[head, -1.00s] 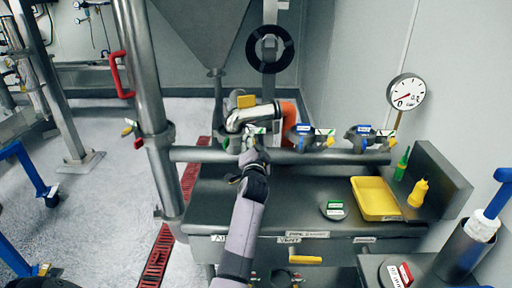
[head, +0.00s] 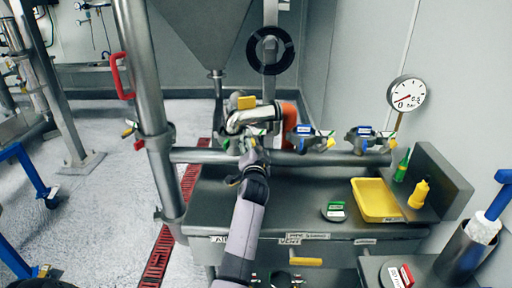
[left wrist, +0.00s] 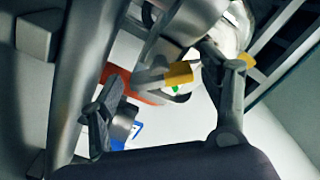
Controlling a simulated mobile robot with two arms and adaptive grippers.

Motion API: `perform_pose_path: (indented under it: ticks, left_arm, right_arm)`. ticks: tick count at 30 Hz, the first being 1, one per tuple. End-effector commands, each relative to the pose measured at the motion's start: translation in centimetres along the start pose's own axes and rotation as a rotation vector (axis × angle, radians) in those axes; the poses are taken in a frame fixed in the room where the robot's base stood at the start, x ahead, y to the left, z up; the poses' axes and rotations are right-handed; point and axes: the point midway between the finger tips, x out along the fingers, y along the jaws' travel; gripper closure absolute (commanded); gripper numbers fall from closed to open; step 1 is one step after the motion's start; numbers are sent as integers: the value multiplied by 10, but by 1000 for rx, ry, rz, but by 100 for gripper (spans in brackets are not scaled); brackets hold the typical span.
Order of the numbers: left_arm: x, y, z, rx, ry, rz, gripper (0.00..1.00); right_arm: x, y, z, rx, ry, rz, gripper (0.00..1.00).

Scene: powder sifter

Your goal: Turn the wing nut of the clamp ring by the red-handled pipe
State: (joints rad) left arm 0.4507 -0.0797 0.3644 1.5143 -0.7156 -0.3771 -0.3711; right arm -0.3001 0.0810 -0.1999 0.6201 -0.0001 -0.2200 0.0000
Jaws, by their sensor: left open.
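The upright steel pipe (head: 143,70) with the red handle (head: 120,75) stands at the left in the head view. A clamp ring (head: 159,137) sits around it below the handle. Small yellow-green and red parts (head: 133,136) stick out at its left; I cannot tell which is the wing nut. My left gripper (head: 248,158) is right of this clamp and apart from it, by the horizontal pipe under a white curved fitting (head: 252,118). In the left wrist view its fingers (left wrist: 160,85) are spread, with a yellow-tipped part (left wrist: 179,73) beyond them. My right gripper is out of view.
The horizontal pipe (head: 205,156) runs right from the upright pipe, with more clamps (head: 307,138) along it. A dark bench (head: 285,210) below carries a yellow tray (head: 375,201) and bottles. A hopper (head: 200,35) hangs above. Open floor lies left of the pipe.

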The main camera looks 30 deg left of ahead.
Motion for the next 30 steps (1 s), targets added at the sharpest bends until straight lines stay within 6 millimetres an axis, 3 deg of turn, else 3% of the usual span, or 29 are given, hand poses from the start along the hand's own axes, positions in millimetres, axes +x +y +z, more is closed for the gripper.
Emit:
perform_pose_path:
  ticks: [8,15,21,30]
  left_arm:
    - [-11,0,0,1,1,0,30]
    - [-50,0,0,-1,1,0,30]
    - [-72,0,0,0,0,0,30]
    - [-75,0,0,0,0,0,30]
  right_arm:
    - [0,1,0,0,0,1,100]
    - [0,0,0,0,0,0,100]
    - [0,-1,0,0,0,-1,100]
    - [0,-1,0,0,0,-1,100]
